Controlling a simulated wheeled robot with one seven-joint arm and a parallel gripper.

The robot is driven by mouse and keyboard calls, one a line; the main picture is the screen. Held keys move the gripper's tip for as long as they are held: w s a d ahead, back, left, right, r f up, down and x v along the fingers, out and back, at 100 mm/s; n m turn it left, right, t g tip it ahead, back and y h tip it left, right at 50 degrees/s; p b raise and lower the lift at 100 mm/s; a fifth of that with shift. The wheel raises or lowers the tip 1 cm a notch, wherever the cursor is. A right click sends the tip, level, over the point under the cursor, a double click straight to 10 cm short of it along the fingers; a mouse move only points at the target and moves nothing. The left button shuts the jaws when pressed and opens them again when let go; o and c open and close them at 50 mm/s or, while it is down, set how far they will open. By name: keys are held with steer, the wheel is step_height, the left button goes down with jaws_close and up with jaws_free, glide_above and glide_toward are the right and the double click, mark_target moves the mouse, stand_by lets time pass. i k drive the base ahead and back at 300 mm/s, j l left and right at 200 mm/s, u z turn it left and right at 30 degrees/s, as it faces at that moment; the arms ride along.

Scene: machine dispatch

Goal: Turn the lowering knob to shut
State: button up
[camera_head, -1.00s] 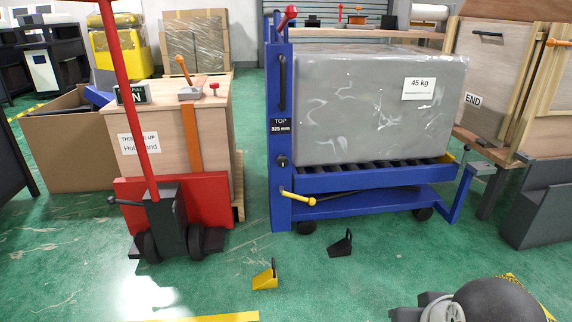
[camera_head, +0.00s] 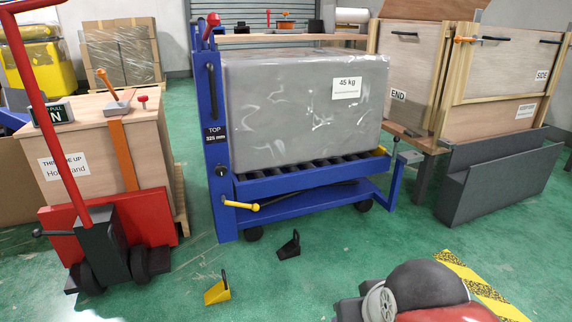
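A blue lift cart (camera_head: 300,187) stands in the middle of the head view. A wrapped grey block (camera_head: 290,115) marked 45 kg lies on its rollers. On the cart's left post, a small black knob (camera_head: 221,171) sits below the sign (camera_head: 215,135) reading TOP 325 mm. A red-tipped lever (camera_head: 212,20) is at the post's top, and a yellow-ended pedal (camera_head: 241,206) is low on it. None is labelled as the lowering knob, and I cannot tell the black knob's setting. My gripper is not in view.
A red pallet truck (camera_head: 100,245) stands at left before a wooden crate (camera_head: 85,150). A yellow chock (camera_head: 217,290) and a black chock (camera_head: 289,246) lie on the floor before the cart. Wooden crates and a grey stand (camera_head: 490,180) are at right.

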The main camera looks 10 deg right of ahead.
mark_target(220, 170)
steer(key=i+j, duration=0.1)
steer(key=j, duration=0.3)
steer(key=i+j, duration=0.1)
steer(key=j, duration=0.3)
steer(key=i+j, duration=0.15)
steer(key=j, duration=0.25)
steer(key=i+j+z, duration=0.1)
steer(key=j, duration=0.3)
